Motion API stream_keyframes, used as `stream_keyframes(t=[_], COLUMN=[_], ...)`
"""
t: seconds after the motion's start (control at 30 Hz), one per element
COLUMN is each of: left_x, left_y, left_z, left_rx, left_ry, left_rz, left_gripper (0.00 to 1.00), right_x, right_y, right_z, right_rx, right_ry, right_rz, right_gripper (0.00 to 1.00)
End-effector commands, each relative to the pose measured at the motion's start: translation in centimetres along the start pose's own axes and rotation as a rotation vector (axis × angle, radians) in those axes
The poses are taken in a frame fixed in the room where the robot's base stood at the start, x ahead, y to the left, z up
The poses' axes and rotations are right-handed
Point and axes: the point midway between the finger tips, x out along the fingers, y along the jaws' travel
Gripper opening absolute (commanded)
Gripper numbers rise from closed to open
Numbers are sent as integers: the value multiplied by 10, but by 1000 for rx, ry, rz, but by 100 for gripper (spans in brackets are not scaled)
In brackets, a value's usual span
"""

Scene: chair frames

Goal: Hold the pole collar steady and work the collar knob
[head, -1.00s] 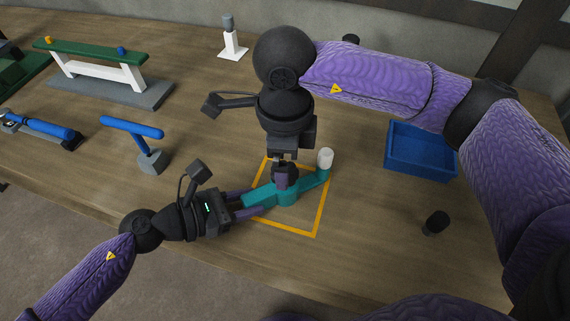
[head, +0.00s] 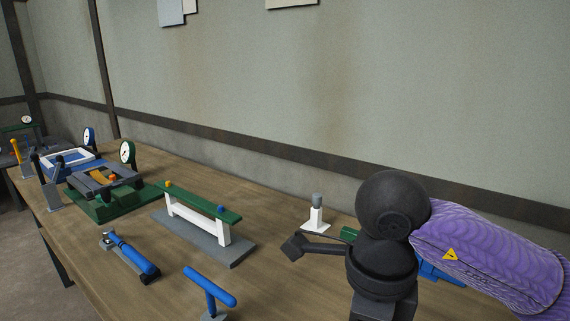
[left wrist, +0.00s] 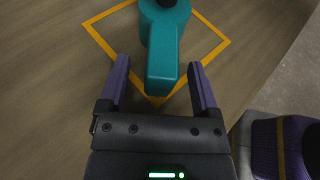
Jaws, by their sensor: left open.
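The teal pole collar (left wrist: 165,42) shows at the top of the left wrist view, inside the orange outline on the wooden table. Its handle end points down between the two purple fingers of my left gripper (left wrist: 158,64). The left gripper is open, with a gap on each side of the handle. A dark round part sits on the collar at the top edge; I cannot tell what it is. The collar and my left gripper are outside the head view. The knob is not clearly visible.
In the head view, a blue T-shaped handle (head: 210,286), a blue-handled tool (head: 130,255), a green-topped white beam (head: 197,208) and a white post (head: 317,218) stand on the table (head: 95,248). Devices with dials stand at far left. A wall runs behind.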

Motion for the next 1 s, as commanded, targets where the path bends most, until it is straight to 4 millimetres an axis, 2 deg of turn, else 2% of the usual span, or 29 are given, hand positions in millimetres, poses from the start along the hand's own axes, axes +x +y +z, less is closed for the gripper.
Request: stream_keyframes(t=[0.07, 0.17, 0.4, 0.5, 0.6, 0.93, 1.0], left_x=[-1, -13, -79, -101, -115, -120, -124], left_y=[0, 0, 0, 0, 0, 0, 0], left_z=[0, -1, -2, -1, -1, 0, 13], left_rx=[0, -2, -2, -2, -1, 0, 6], left_ry=[0, 0, 5, 4, 2, 0, -1], left_rz=[0, 1, 2, 1, 1, 0, 2], left_gripper=[80, 80, 80, 80, 80, 80, 80], right_x=[0, 0, 0, 0, 0, 0, -14], right_y=[0, 0, 0, 0, 0, 0, 1], right_z=[0, 0, 0, 0, 0, 0, 0], right_rx=[0, 0, 0, 0, 0, 0, 0], right_ry=[0, 0, 0, 0, 0, 0, -3], right_rz=[0, 0, 0, 0, 0, 0, -6], right_gripper=[100, 100, 100, 100, 100, 100, 100])
